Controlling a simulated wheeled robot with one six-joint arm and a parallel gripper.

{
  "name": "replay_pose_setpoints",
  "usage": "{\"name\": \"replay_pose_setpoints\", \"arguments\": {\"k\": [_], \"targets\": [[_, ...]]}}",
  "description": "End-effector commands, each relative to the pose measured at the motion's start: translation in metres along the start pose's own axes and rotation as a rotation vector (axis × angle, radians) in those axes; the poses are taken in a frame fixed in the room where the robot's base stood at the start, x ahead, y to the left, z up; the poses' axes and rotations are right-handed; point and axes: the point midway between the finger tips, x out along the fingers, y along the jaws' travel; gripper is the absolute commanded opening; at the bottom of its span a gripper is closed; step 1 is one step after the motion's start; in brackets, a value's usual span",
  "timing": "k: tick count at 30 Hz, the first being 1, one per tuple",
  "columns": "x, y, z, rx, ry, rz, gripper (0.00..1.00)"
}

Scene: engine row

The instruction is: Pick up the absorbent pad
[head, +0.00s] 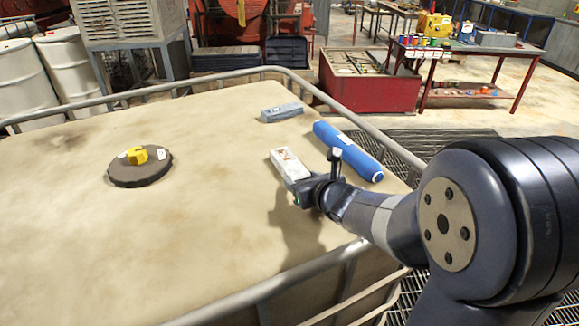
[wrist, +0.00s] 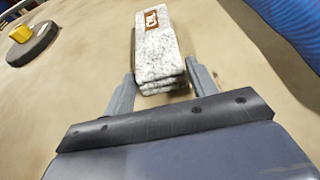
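The absorbent pad is a folded white, grey-speckled stack with a brown label. It lies on the tan top surface (head: 215,215) in the head view (head: 288,163) and at the top centre of the wrist view (wrist: 157,45). My gripper (wrist: 163,75) is open at the pad's near end, with one finger on each side. A narrow gap shows between each fingertip and the pad. In the head view my gripper (head: 305,186) hides the pad's near end.
A blue roll (head: 347,151) lies close to the right of the pad. A grey-blue box (head: 281,112) lies behind. A dark round lid with a yellow cap (head: 140,168) is at left. A metal rail (head: 388,150) edges the top. The middle of the top is clear.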

Motion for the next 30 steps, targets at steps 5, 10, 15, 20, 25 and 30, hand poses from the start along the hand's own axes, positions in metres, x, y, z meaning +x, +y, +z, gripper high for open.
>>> {"name": "replay_pose_setpoints", "arguments": {"k": [5,10,15,20,25,30], "targets": [[0.0,0.0,0.0,0.0,0.0,0.0,0.4],[0.0,0.0,0.0,0.0,0.0,0.0,0.28],[0.0,0.0,0.001,0.0,0.0,0.0,0.25],[-0.005,0.0,0.012,-0.002,-0.003,0.0,0.25],[-0.016,0.0,0.04,-0.003,-0.004,0.0,0.25],[-0.028,0.0,0.068,-0.002,-0.003,0.0,0.25]]}}
